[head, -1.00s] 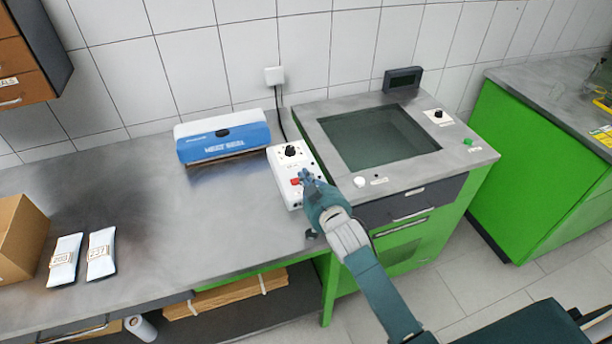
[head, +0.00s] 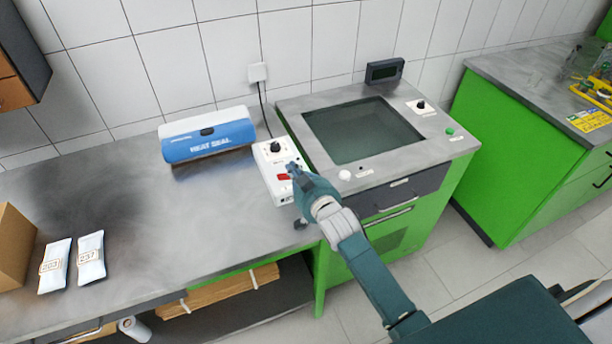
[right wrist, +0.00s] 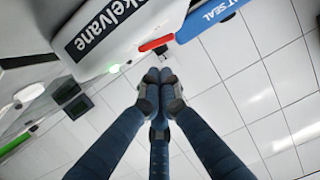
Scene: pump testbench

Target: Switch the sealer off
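The heat sealer (head: 208,140) is a blue and white unit on the grey counter. Its white control box (head: 265,158) stands to its right, with a black knob (head: 275,147) and a red switch (head: 284,177). My right gripper (head: 293,168) is just right of the red switch and partly covers the box's right side. In the right wrist view the fingertips (right wrist: 155,76) are together with nothing between them, and the red switch (right wrist: 156,43) shows beyond them. I cannot tell whether they touch the box. My left gripper is out of view.
A testbench with a dark glass window (head: 362,130), knob and green button stands right of the box. Two white pouches (head: 90,262) and a cardboard box (head: 15,245) lie at the left. The counter's middle is clear.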

